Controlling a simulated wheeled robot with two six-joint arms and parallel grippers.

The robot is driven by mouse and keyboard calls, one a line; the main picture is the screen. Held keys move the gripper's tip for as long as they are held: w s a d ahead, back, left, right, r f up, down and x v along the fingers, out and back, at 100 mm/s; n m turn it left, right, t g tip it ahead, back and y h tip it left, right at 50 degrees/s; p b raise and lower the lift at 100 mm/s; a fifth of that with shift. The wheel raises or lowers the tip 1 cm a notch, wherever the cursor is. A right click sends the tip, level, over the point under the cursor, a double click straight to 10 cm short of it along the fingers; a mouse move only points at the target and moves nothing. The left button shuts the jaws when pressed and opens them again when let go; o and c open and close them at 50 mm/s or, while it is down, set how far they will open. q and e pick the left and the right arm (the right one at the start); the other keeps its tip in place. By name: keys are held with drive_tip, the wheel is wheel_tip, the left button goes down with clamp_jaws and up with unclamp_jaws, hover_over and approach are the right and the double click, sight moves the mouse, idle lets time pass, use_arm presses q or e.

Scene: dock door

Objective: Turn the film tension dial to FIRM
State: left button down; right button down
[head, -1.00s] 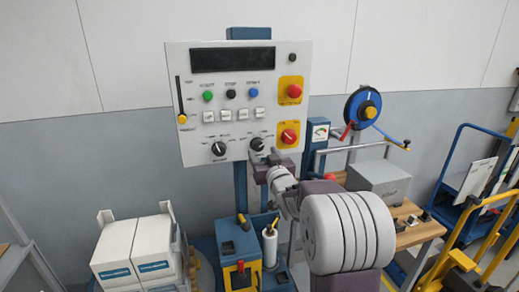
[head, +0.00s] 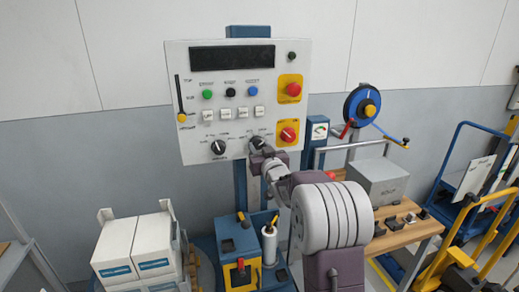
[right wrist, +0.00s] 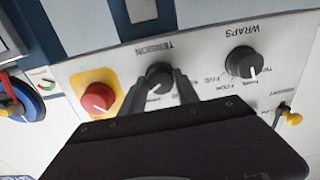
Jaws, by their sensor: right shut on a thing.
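The tension dial (head: 257,142) is a small black knob at the lower right of the white control panel (head: 180,64). In the right wrist view the panel appears upside down, with the word TENSION beside the dial (right wrist: 160,76). My right gripper (head: 260,151) is at the dial, with its two fingers (right wrist: 160,90) on either side of the knob, shut on it. The fingers and the gripper body hide part of the scale, so I cannot read which setting the dial points to. My left gripper is not in view.
The similar WRAPS dial (right wrist: 241,62) is beside the tension dial. A red knob on a yellow plate (right wrist: 98,97) is close on the other side. A red button (head: 293,90) is above it. A slider (head: 182,117) is at the panel's left edge.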

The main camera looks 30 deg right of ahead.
drive_tip(key=n+b, duration=0.3)
drive_tip(key=shift+f, duration=0.2)
drive_tip(key=n+b, duration=0.2)
drive_tip(key=n, duration=0.1)
drive_tip(key=shift+d+r+n+b, duration=0.1)
drive_tip(key=shift+r+n+b, duration=0.1)
drive_tip(key=shift+n+b, duration=0.5)
drive_tip(key=c, duration=0.9)
unclamp_jaws()
